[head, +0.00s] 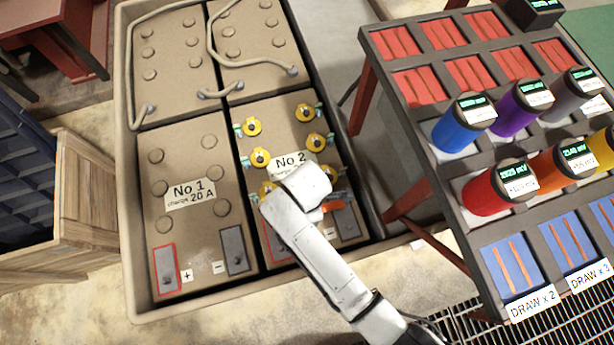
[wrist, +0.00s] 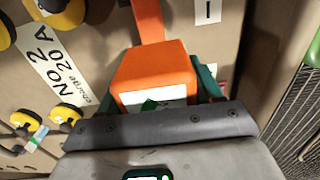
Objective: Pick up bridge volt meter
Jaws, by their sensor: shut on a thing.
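The bridge volt meter appears to be the orange boxy device with a pale panel (wrist: 153,68) in the wrist view, with an orange arm running up from it. My gripper (wrist: 163,88) is shut on it, with green finger parts showing at its sides. In the head view my gripper (head: 312,196) is over the No 2 battery (head: 288,228), and only a small orange piece of the meter (head: 333,206) shows beside it. My white arm hides the rest of the meter. I cannot tell whether the meter touches the battery top.
The No 1 battery (head: 188,190) stands to the left in the same tray (head: 133,235). Yellow caps (head: 252,126) sit on the No 2 battery. A sloped rack (head: 450,205) with coloured cylinders stands to the right. A wooden crate (head: 85,190) is at the left.

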